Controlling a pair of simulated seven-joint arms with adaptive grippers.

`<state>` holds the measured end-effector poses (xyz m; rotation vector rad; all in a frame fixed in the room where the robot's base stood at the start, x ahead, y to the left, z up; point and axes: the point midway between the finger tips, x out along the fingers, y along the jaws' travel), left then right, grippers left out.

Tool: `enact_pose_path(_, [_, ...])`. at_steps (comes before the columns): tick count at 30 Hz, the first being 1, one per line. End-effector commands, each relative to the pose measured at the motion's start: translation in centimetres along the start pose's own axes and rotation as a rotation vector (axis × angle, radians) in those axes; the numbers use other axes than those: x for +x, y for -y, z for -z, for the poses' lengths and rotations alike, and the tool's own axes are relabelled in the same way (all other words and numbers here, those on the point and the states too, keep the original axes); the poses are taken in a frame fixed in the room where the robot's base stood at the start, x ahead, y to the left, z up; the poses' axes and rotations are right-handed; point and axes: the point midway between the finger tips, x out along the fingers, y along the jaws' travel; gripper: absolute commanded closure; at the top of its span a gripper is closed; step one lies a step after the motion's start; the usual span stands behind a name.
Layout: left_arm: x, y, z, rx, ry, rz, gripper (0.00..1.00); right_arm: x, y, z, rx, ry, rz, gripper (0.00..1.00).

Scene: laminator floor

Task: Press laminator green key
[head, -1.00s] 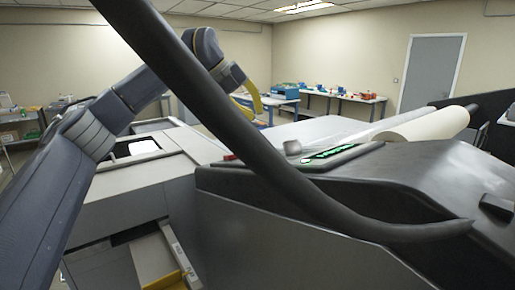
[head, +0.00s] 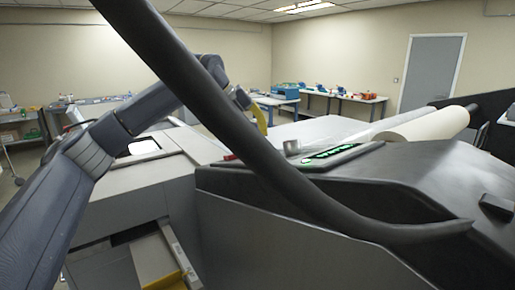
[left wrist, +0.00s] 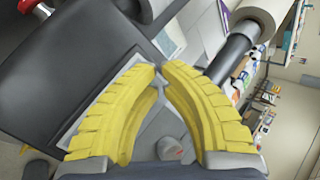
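The laminator (head: 300,235) fills the middle and right of the head view. Its control panel (head: 370,147) has a row of lit green keys (head: 335,153), with a grey knob (head: 291,148) at the left end. My left gripper (head: 262,125) has yellow fingers and is above and behind the panel in the head view, partly hidden by a black curved bar. In the left wrist view its fingertips (left wrist: 161,67) nearly meet, with nothing seen between them. The grey knob (left wrist: 171,148) shows between the fingers there. The green keys cannot be made out in that view. My right gripper is not in view.
The black curved bar (head: 215,105) crosses the head view in front of the panel. A white film roll (head: 420,124) lies behind the panel on the right. A small red part (head: 229,157) sits left of the knob. Worktables (head: 340,97) stand far back.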

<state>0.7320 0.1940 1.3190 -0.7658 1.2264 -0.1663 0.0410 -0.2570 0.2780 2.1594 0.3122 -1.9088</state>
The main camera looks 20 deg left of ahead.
Motion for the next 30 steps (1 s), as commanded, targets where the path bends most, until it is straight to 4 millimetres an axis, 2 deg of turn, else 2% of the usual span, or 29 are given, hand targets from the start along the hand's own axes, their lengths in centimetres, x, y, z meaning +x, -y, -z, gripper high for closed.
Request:
enact_pose_path(4, [-0.01,0.0,-0.01,0.0,0.0,0.0,1.0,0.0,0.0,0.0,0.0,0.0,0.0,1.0])
enact_pose_path(5, [-0.01,0.0,-0.01,0.0,0.0,0.0,0.96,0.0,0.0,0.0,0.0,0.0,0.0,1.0])
enact_pose_path(6, [-0.01,0.0,-0.01,0.0,0.0,0.0,1.0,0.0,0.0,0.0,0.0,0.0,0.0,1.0])
enact_pose_path(30, [-0.02,0.01,-0.01,0.0,0.0,0.0,1.0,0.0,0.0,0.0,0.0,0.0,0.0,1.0])
